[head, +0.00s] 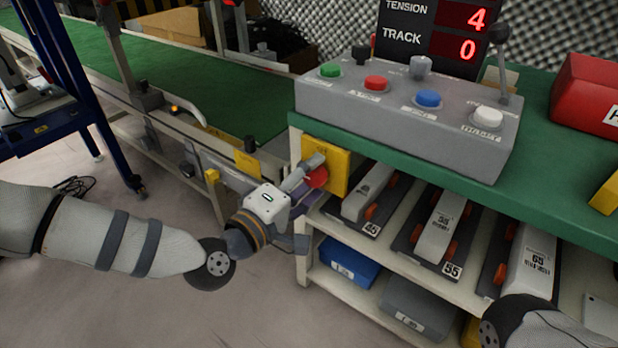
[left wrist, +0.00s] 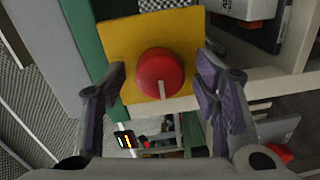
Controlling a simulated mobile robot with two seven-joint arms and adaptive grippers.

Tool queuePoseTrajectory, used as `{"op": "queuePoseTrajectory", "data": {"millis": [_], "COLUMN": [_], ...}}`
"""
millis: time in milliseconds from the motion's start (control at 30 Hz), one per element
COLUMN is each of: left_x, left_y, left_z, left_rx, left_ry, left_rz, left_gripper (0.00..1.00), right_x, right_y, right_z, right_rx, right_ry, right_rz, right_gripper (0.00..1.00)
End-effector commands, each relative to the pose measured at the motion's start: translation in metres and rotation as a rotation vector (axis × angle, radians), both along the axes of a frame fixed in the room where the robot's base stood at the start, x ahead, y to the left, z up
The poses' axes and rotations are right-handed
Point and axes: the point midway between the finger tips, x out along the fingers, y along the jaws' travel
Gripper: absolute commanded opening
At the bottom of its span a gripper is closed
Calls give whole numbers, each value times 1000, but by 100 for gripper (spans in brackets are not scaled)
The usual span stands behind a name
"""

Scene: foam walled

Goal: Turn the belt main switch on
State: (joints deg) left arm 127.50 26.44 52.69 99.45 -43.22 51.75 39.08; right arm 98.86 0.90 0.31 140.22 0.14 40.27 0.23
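The belt main switch is a red round knob (left wrist: 161,74) with a pale pointer mark, set on a yellow plate (left wrist: 120,48). In the head view the yellow plate (head: 340,158) is on the left end of the green-topped bench, and the red knob (head: 317,177) is partly covered by my gripper. My left gripper (head: 310,182) is at the knob. In the left wrist view its two fingers (left wrist: 163,88) are spread on either side of the knob, with gaps between them and it. My right gripper is not in view; only part of my right arm shows at lower right.
A grey control box (head: 400,115) with coloured buttons stands on the green bench (head: 540,150). A display (head: 440,32) behind it reads tension 4 and track 0. Shelves below hold several grey units and a blue bin (head: 348,262). A green conveyor belt (head: 180,62) runs at the back left.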

Motion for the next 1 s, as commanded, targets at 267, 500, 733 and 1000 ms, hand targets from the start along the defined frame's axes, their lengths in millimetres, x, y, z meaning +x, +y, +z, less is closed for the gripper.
{"op": "queuePoseTrajectory", "data": {"millis": [267,500,733,1000], "left_x": [-5,-54,-90,-97], "left_y": [4,40,67,71], "left_z": [1,4,7,8], "left_rx": [0,-1,0,0], "left_ry": [0,2,0,-1], "left_rz": [1,1,2,0], "left_gripper": [56,56,56,56], "right_x": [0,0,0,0], "right_y": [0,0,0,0], "right_z": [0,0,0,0], "right_rx": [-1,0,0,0], "right_ry": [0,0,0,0], "right_rz": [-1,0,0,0], "right_gripper": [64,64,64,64]}}
